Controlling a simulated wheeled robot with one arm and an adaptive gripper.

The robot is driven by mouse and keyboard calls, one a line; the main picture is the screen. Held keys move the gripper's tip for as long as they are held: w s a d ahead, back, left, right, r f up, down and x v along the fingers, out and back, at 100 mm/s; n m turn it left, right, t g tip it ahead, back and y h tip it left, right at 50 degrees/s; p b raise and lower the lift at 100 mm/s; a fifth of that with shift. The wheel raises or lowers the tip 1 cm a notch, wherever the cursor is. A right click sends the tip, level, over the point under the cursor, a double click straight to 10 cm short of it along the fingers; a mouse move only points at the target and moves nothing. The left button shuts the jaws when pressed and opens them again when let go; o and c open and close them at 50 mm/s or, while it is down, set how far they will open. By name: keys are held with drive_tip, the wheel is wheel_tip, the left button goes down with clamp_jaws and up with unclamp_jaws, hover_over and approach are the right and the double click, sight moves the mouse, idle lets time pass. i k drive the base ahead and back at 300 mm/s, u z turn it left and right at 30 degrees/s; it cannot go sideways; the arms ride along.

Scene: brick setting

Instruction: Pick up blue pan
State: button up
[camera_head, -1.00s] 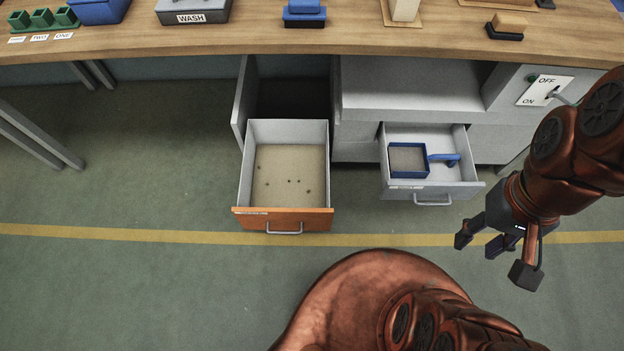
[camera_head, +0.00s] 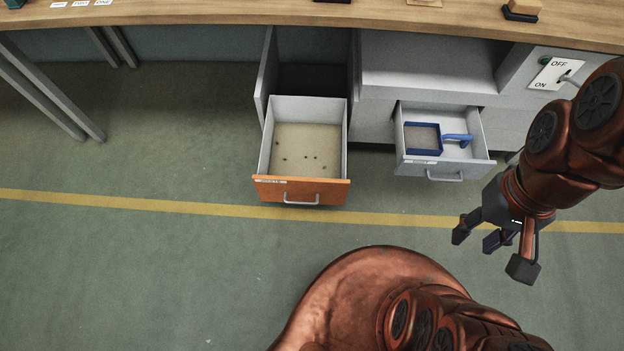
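The blue pan (camera_head: 423,154) has a square blue rim, a grey-brown inside and a blue handle (camera_head: 457,140) pointing right. It lies in the open grey drawer (camera_head: 483,146) under the workbench. My gripper (camera_head: 489,252) hangs in front of and below that drawer, to the right, apart from the pan. Its dark fingers are spread open with nothing between them.
A larger open drawer (camera_head: 300,191) with an orange front stands to the left, with small dark specks inside. The wooden bench top (camera_head: 230,14) runs across above. An ON/OFF switch panel (camera_head: 553,74) is at the right.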

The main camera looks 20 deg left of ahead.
sight(420, 138)
drive_tip(key=i, duration=0.35)
drive_tip(key=z, duration=1.75)
drive_tip(key=i, duration=0.55)
drive_tip(key=u, duration=1.65)
